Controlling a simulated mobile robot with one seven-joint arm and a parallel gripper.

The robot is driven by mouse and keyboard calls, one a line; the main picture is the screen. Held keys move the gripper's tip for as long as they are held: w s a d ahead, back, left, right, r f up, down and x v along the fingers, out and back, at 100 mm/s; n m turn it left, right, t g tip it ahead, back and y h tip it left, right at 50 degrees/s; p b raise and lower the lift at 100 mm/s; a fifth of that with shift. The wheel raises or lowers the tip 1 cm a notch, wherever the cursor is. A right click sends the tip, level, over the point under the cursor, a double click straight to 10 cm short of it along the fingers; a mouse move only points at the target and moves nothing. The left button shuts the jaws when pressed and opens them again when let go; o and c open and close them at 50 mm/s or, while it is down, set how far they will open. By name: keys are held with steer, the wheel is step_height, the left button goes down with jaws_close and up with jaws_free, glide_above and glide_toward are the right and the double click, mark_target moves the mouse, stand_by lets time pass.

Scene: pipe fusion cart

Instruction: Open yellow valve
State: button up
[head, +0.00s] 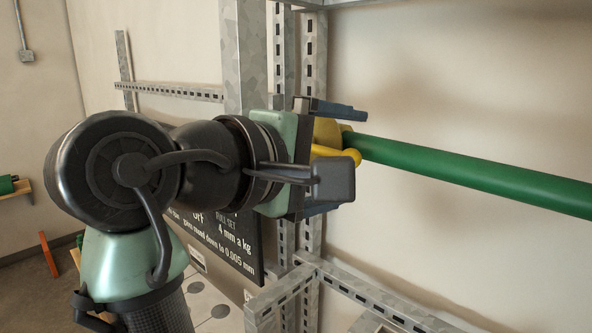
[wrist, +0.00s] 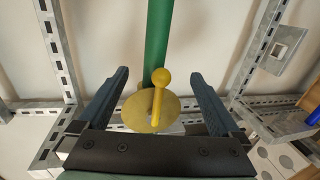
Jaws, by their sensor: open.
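The yellow valve shows in the wrist view as a lever handle (wrist: 158,96) with a round knob, in front of a dull yellow round body (wrist: 137,112). A green pipe (wrist: 158,40) runs from behind the valve. In the head view the pipe (head: 470,170) extends right from the valve body (head: 327,131), and the handle (head: 340,153) is partly hidden by my gripper (head: 340,158). My gripper (wrist: 162,90) is open in the wrist view, with one blue finger on each side of the handle. Neither finger appears to touch the handle.
Slotted metal uprights (head: 314,60) stand behind my gripper, with a lower slotted rail (head: 370,290) at the right. A dark sign (head: 222,240) with white writing hangs below my arm. The wall behind the pipe is bare.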

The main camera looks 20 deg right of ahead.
steer(key=shift+a, duration=0.1)
steer(key=f+v, duration=0.3)
steer(key=v, duration=1)
steer(key=shift+s+a, duration=0.35)
steer(key=shift+a, duration=0.15)
